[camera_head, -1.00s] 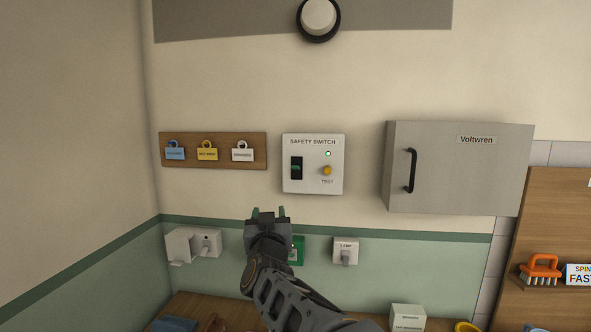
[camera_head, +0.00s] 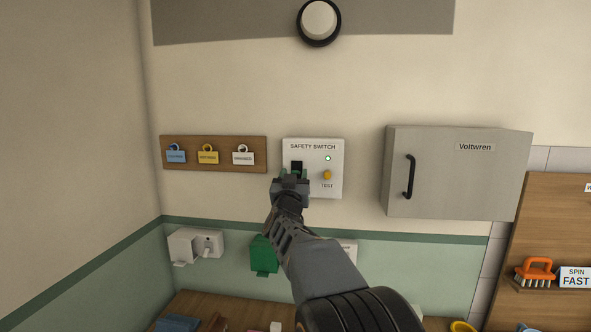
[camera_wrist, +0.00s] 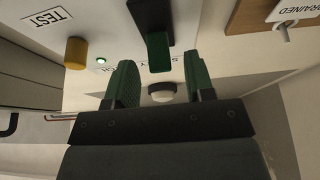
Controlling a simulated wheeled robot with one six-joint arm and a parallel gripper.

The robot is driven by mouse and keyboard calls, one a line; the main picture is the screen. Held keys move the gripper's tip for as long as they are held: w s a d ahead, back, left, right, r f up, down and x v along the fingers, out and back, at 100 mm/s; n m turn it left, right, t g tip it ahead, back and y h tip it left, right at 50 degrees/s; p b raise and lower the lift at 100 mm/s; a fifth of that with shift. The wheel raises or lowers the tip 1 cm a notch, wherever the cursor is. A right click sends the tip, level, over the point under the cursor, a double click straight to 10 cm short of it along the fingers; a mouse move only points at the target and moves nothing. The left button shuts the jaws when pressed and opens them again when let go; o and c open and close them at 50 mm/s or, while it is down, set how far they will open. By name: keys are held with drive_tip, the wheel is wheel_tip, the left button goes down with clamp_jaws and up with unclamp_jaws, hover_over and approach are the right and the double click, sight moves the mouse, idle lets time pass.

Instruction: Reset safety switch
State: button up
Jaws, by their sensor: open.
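The white safety switch panel (camera_head: 335,160) is on the wall, with a black switch slot (camera_head: 297,165), a yellow TEST button (camera_head: 327,175) and a lit green lamp (camera_head: 328,158). My gripper (camera_head: 291,174) is open in front of the slot's lower part and hides it. In the wrist view, which is turned upside down, the green switch lever (camera_wrist: 158,50) stands out from the black slot. My open green-tipped fingers (camera_wrist: 160,82) show on either side of its line, with nothing between them. I cannot tell whether they touch the lever. The TEST button (camera_wrist: 76,52) is to the left there.
A wooden board (camera_head: 260,165) with blue, yellow and white tags hangs left of the panel. A grey Voltwren cabinet (camera_head: 450,190) juts out to the right. A green box (camera_head: 264,253) and white outlets (camera_head: 196,245) are on the wall below.

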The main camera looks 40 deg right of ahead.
drive_tip(key=shift+x, duration=0.75)
drive_tip(key=shift+c, duration=0.4)
clamp_jaws()
drive_tip(key=shift+r+g+p, duration=0.3)
drive_tip(key=shift+r+p, duration=0.2)
drive_tip(key=shift+p, duration=0.7)
drive_tip(key=shift+r+y+p, duration=0.15)
drive_tip(key=shift+y+p, duration=0.25)
drive_tip(key=shift+p, duration=0.3)
drive_tip(key=shift+w+g+y+p, duration=0.1)
drive_tip(key=shift+g+y+p, duration=0.35)
drive_tip(key=shift+p, duration=0.65)
drive_tip(key=shift+d+f, duration=0.1)
drive_tip(key=shift+f, duration=0.2)
